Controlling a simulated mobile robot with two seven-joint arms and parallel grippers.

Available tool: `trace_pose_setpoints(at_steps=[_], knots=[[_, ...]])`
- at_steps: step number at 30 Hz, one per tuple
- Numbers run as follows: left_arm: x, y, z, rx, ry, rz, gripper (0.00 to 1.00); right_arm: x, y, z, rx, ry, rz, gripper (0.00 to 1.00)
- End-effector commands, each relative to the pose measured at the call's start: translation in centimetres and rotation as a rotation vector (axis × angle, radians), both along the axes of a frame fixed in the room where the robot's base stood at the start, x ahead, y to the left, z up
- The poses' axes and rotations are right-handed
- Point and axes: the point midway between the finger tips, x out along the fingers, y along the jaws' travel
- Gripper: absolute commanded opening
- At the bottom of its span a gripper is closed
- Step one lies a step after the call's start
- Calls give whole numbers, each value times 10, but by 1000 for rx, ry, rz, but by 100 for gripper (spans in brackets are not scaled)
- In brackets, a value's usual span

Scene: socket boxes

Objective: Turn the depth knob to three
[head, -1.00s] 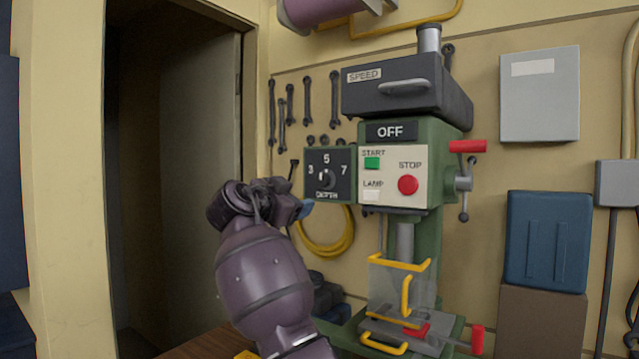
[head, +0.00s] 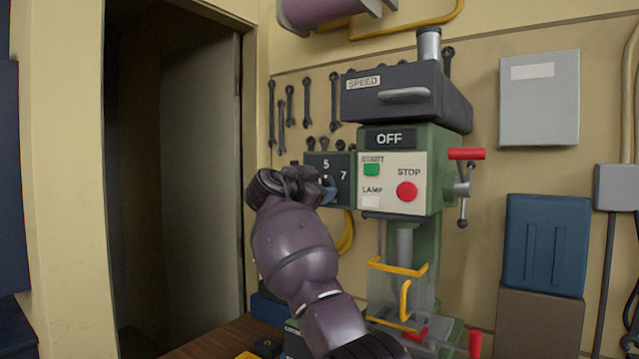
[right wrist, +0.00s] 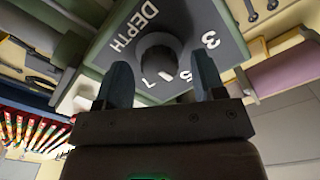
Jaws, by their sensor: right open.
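The dark depth dial plate (head: 343,163) is on the left side of the green drill press. In the head view my right gripper (head: 325,192) is in front of it, covering the 3, the DEPTH label and most of the knob. The right wrist view shows the round dark depth knob (right wrist: 160,55) with 3, 5, 7 and DEPTH around it. My right gripper (right wrist: 163,82) is open there, with its two blue-grey fingers on either side of the knob and gaps visible between. My left gripper is not in view.
The press panel (head: 391,182) beside the dial has a green START button (head: 371,169), a red STOP button (head: 406,192) and a LAMP switch (head: 371,201); its sign (head: 390,138) reads OFF. Wrenches hang behind to the left. A yellow hose (head: 346,232) hangs below the dial.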

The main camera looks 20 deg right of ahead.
Motion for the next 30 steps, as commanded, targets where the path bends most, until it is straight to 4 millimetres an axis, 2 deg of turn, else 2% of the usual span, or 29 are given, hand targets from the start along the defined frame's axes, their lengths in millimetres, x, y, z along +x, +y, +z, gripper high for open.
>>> trace_pose_setpoints(at_steps=[12,14,22,30], knots=[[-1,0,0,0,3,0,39,5,-6,-1,0,0,1,63],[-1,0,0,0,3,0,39,5,-6,-1,0,0,1,56],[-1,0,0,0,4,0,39,5,-6,-1,0,0,1,14],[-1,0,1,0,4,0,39,5,-6,0,-18,22,1,14]])
